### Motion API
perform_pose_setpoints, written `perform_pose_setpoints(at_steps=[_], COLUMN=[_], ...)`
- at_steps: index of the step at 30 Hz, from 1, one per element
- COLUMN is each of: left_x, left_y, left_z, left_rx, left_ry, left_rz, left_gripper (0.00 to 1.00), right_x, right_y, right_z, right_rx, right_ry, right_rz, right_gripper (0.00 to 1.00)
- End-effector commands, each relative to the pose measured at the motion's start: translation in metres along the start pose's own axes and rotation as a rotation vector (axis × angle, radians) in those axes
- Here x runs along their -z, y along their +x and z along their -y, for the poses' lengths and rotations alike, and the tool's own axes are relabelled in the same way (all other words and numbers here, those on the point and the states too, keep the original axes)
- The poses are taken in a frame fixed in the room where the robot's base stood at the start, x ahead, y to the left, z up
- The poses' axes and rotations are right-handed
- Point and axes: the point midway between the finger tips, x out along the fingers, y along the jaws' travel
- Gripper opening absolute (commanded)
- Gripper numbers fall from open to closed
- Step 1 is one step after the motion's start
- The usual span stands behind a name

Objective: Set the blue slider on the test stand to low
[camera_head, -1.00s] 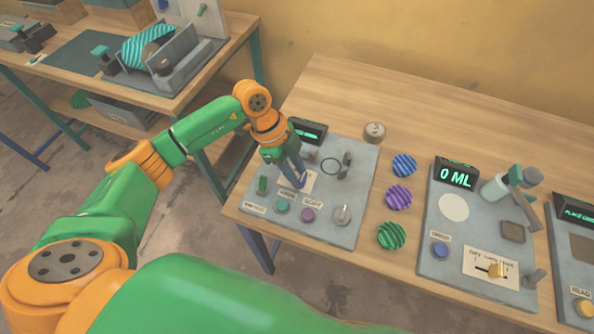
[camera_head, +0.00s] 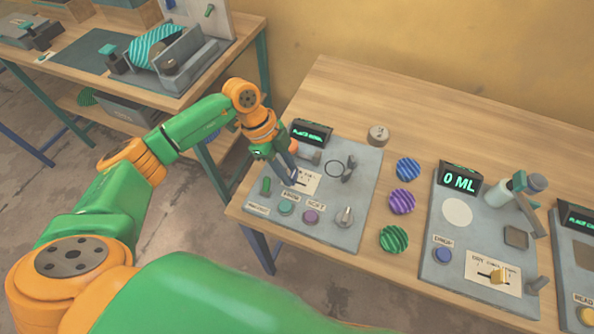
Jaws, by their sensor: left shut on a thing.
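The test stand is the grey panel (camera_head: 330,222) on the near left part of the wooden table. It carries a white slider plate (camera_head: 309,184) with a short dark slot. My left gripper (camera_head: 292,175) points down at the left end of this plate. It is shut on the blue slider, whose knob is mostly hidden between the fingers. The slider's exact setting and the small lettering cannot be read. My right gripper is out of view.
Beside the slider are a green lever (camera_head: 266,187), a teal button (camera_head: 286,207), a purple button (camera_head: 311,217) and a grey knob (camera_head: 345,216). A small display (camera_head: 311,133) stands behind. Striped discs (camera_head: 402,201) and a "0 ML" panel (camera_head: 437,220) lie to the right.

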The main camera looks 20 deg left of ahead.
Motion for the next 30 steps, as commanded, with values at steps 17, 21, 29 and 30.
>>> perform_pose_setpoints(at_steps=[17, 21, 29, 30], left_x=[0.001, 0.0, 0.0, 0.0], left_y=[0.0, -0.011, -0.062, -0.066], left_z=[0.0, 0.001, 0.001, 0.001], left_rx=[0.0, 0.003, 0.004, 0.002], left_ry=[0.001, 0.0, 0.0, 0.0], left_rz=[-0.002, -0.002, -0.002, -0.002], left_gripper=[0.62, 0.62, 0.62, 0.62], right_x=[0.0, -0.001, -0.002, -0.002], right_y=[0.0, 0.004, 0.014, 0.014], right_z=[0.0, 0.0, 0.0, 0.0], right_rx=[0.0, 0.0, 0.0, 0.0], right_ry=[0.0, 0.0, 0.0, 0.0], right_rz=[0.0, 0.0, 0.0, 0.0], right_gripper=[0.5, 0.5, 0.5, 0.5])
